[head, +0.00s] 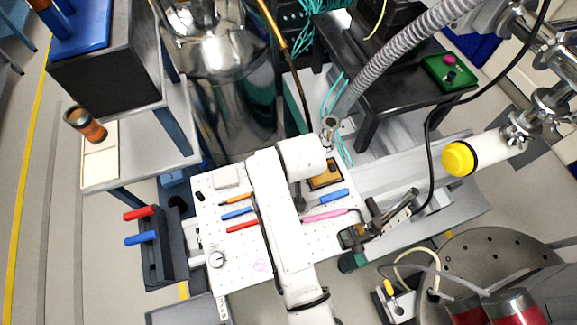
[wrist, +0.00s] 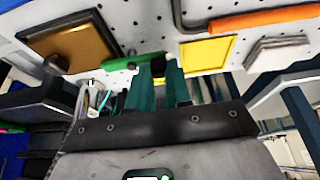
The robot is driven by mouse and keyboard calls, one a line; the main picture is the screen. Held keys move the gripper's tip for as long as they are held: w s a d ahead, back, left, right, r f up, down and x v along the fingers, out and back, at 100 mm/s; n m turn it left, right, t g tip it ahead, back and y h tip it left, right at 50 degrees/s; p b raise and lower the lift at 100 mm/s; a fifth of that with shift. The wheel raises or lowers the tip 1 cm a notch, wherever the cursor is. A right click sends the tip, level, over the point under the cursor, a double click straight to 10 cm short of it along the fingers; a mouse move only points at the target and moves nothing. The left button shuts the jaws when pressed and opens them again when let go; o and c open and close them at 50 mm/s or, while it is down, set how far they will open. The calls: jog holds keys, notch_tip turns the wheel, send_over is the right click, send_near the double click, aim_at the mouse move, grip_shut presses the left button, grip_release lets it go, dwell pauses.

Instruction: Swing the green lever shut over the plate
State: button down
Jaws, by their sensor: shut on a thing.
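A green lever (wrist: 118,61) shows in the wrist view on the white perforated board, beside a gold-brown plate (wrist: 75,45) with a dark frame. The plate also shows in the head view (head: 325,175), just right of my arm. The lever's right part runs to between the teal fingers of my gripper (wrist: 158,68), which are shut on it. The fingers hide that end. The lever lies alongside the plate's edge, not across its middle. In the head view I cannot make out the lever; my arm covers that part of the board.
A yellow square (wrist: 208,54) lies right of my fingers in the wrist view. On the board (head: 245,275) lie several coloured-handled tools and a pink tool (head: 325,216). A metal vessel (head: 235,110) stands behind. A black stand (head: 390,80) and a grey hose (head: 400,50) are at the back right.

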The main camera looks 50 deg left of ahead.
jog(key=c, duration=1)
grip_release()
jog(key=shift+c, duration=0.2)
jog(key=v, duration=1)
jog(key=shift+r+b, duration=0.35)
jog(key=shift+r, duration=0.05)
jog(key=shift+d, duration=0.1)
